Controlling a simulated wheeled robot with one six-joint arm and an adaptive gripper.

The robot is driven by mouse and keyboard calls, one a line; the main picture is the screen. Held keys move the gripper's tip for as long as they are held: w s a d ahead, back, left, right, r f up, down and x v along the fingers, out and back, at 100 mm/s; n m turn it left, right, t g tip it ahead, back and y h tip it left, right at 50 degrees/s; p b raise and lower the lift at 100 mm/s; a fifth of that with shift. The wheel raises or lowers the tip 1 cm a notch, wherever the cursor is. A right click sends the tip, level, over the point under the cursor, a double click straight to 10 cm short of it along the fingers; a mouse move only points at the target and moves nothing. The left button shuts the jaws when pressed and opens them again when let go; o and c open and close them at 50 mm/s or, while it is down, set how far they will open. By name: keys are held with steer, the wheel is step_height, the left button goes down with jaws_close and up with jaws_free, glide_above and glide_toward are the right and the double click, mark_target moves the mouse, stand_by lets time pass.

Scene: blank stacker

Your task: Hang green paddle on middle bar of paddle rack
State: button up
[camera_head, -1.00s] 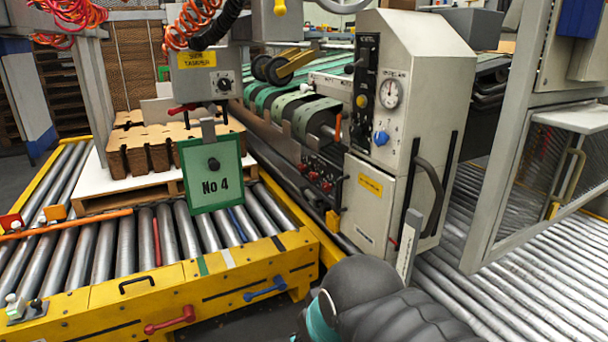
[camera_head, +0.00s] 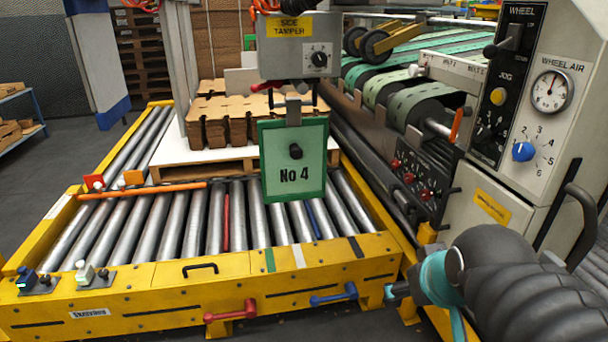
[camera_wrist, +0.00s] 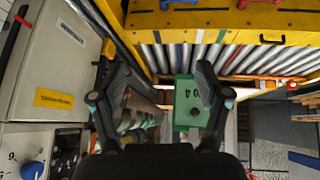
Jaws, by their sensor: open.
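The green paddle (camera_head: 293,172), a flat panel with a black knob and "No 4", hangs upright from a bracket under the grey side tamper box (camera_head: 298,50). It also shows in the wrist view (camera_wrist: 186,117), partly behind the right-hand finger. My gripper (camera_wrist: 160,85) is open, with its fingers apart and nothing between them; the paddle lies farther off. In the head view my dark arm with a teal band is at the lower right, apart from the paddle. I cannot make out a paddle rack or its middle bar in these views.
A yellow-framed roller conveyor (camera_head: 205,275) lies below and in front of the paddle, with red and blue handles on its near side. Stacked brown blanks (camera_head: 222,118) stand on a pallet behind. The machine's control cabinet (camera_head: 545,110) stands at right. Open floor shows at left.

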steer(key=w+a+n+t+b, duration=0.2)
steer(key=w+n, duration=0.2)
steer(key=w, duration=0.5)
steer(key=n+t+y+b, duration=0.45)
steer(key=n+t, duration=0.35)
steer(key=n, duration=0.7)
glide_toward(297, 154)
steer(key=p+x, duration=0.2)
steer(key=x, duration=0.1)
steer(key=p+x, duration=0.1)
steer(key=shift+w+a+f, duration=0.1)
steer(key=shift+w+f, duration=0.2)
steer(key=shift+x, duration=2.25)
steer(key=shift+r, duration=0.2)
steer(key=shift+b, duration=0.35)
